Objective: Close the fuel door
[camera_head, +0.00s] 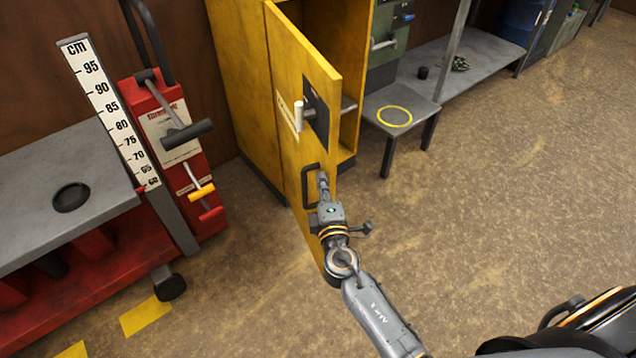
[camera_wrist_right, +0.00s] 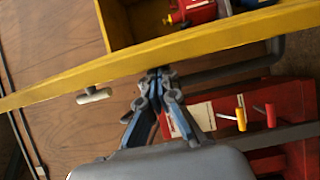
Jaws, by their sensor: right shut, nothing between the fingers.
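The yellow fuel door (camera_head: 290,85) stands open on the yellow cabinet (camera_head: 237,75), swung out toward me. It carries a white-gripped latch (camera_head: 298,116) and a dark bar handle (camera_head: 306,186) lower down. My right gripper (camera_head: 322,178) is shut and empty beside the bar handle, close to the door's free edge. In the wrist view, the tips of my right gripper (camera_wrist_right: 157,76) are close to the edge of the fuel door (camera_wrist_right: 200,50), with the dark handle (camera_wrist_right: 245,66) to their right. I cannot tell whether they touch the door. My left gripper is out of view.
Red items (camera_wrist_right: 193,10) sit inside the cabinet. A red jack-like unit (camera_head: 165,140) and a cm scale (camera_head: 110,110) stand to the left, near a grey-topped red cart (camera_head: 40,190). A low grey bench (camera_head: 372,112) stands right of the cabinet. The floor (camera_head: 500,190) at right is clear.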

